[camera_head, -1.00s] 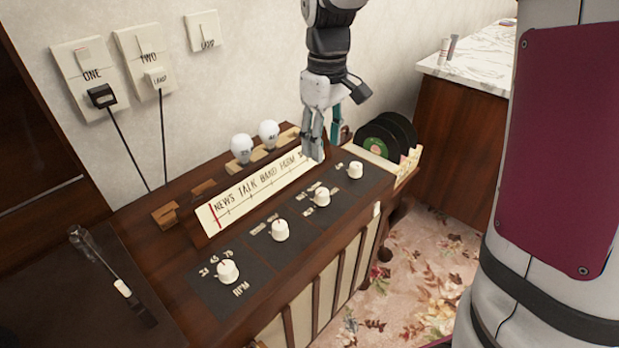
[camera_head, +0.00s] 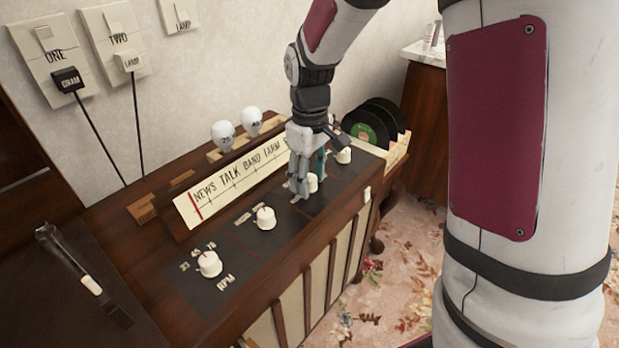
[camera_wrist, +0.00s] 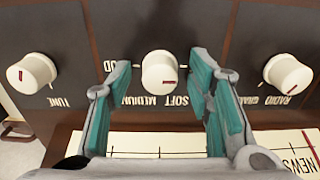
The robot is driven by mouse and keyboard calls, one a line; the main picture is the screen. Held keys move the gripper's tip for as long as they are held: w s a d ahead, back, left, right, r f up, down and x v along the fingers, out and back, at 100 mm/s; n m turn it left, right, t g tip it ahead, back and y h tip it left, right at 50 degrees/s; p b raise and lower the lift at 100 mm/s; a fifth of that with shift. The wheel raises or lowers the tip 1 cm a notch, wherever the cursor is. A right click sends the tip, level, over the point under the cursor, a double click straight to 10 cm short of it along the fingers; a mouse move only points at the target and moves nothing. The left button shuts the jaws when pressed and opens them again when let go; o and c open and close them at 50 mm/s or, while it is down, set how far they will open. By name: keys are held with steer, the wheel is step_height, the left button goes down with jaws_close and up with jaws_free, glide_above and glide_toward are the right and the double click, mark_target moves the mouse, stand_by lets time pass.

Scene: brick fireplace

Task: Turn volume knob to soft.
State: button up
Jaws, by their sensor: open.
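The volume knob (camera_wrist: 158,72) is a round cream knob with a red mark, in the middle of the wrist view. Lettering reading soft and medium (camera_wrist: 158,101) lies beside it, upside down in this view. The red mark sits at the knob's lower right there; its exact setting is hard to read. My gripper (camera_wrist: 160,76) is open, with one teal-padded finger on each side of the knob and visible gaps between. In the head view my gripper (camera_head: 302,190) is down at the panel and partly hides the volume knob (camera_head: 313,183).
Neighbouring knobs are the tune knob (camera_wrist: 31,73) and the radio/gram knob (camera_wrist: 287,74). The tilted station dial (camera_head: 235,185) stands close behind the knobs. Two bulbs (camera_head: 223,135) and records (camera_head: 372,125) are farther back. The RPM knob (camera_head: 209,264) is at the near left.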

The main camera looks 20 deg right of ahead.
steer(key=shift+c, duration=0.6)
jaws_close()
steer(key=shift+m, duration=0.3)
steer(key=m+p, duration=0.3)
steer(key=m, duration=0.2)
steer(key=shift+r+p, duration=0.1)
steer(key=shift+p, duration=0.25)
steer(key=m+p, duration=0.3)
steer(key=m, duration=0.3)
steer(key=shift+o, duration=0.6)
jaws_free()
